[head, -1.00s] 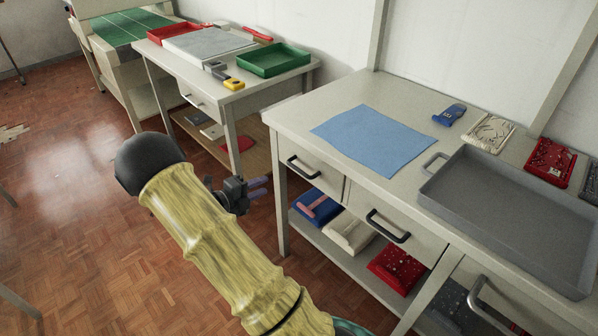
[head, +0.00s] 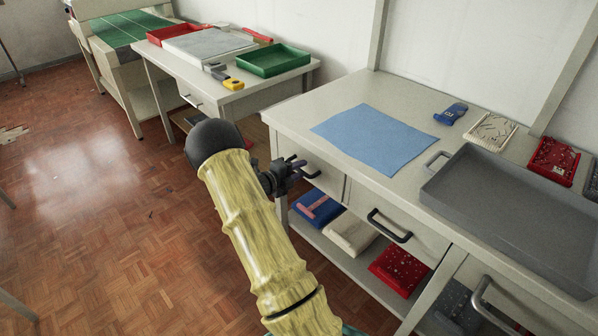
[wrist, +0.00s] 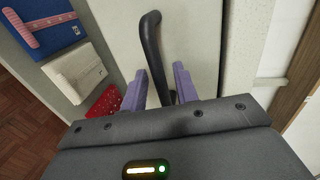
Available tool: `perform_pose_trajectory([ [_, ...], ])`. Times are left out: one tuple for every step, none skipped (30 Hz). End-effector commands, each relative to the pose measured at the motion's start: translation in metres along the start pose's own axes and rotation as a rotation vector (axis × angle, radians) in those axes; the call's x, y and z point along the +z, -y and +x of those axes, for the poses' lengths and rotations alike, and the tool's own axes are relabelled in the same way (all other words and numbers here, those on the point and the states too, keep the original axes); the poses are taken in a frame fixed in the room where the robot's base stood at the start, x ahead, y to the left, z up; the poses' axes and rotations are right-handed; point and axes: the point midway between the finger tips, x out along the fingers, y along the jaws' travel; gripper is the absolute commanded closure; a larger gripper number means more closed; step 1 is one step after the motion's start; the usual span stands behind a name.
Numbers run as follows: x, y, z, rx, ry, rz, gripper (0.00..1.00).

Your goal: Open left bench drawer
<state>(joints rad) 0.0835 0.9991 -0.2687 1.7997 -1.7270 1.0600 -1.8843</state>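The left bench drawer (head: 331,184) is in the bench front and looks shut. Its dark bar handle (head: 312,174) is partly hidden by my gripper in the head view. My gripper (head: 297,166) is at that handle, with its purple fingers pointing at the drawer front. In the wrist view, the dark handle (wrist: 150,45) runs between the two spread fingers of my gripper (wrist: 160,85). There is a gap between each finger and the bar, so the gripper is open. I cannot tell how far the fingertips reach past the bar.
The bench top (head: 300,108) holds a blue cloth (head: 375,138) and a grey tray (head: 520,215). Another drawer handle (head: 388,226) is to the right. Folded cloths, including a red one (head: 398,270), lie on the shelf below. Open floor is at left.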

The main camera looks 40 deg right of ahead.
Motion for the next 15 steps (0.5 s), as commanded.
perform_pose_trajectory([
  [0.0001,-0.0003,0.0025,0.000,0.000,0.000,0.70],
  [0.0001,-0.0002,0.0033,0.000,0.000,0.000,0.70],
  [0.0001,-0.0001,0.0039,0.000,0.000,0.000,0.70],
  [0.0001,-0.0001,0.0040,0.000,0.000,0.000,0.70],
  [0.0001,0.0000,0.0039,0.000,0.000,0.000,0.70],
  [0.0001,0.0000,0.0038,0.000,0.000,0.000,0.70],
  [0.0001,0.0001,0.0037,0.000,0.000,0.000,0.70],
  [0.0001,0.0001,0.0037,0.000,0.000,0.000,0.70],
  [0.0001,0.0001,0.0036,0.000,0.000,0.000,0.70],
  [0.0001,0.0001,0.0036,0.000,0.000,0.000,0.74],
  [0.0001,0.0001,0.0035,0.000,0.000,0.000,0.80],
  [0.0000,0.0001,0.0035,0.000,0.000,0.000,0.88],
  [0.0000,0.0001,0.0035,0.000,0.000,0.000,0.94],
  [0.0000,0.0001,0.0035,0.000,0.000,0.000,1.00],
  [0.0000,0.0000,0.0034,0.000,0.000,0.000,1.00],
])
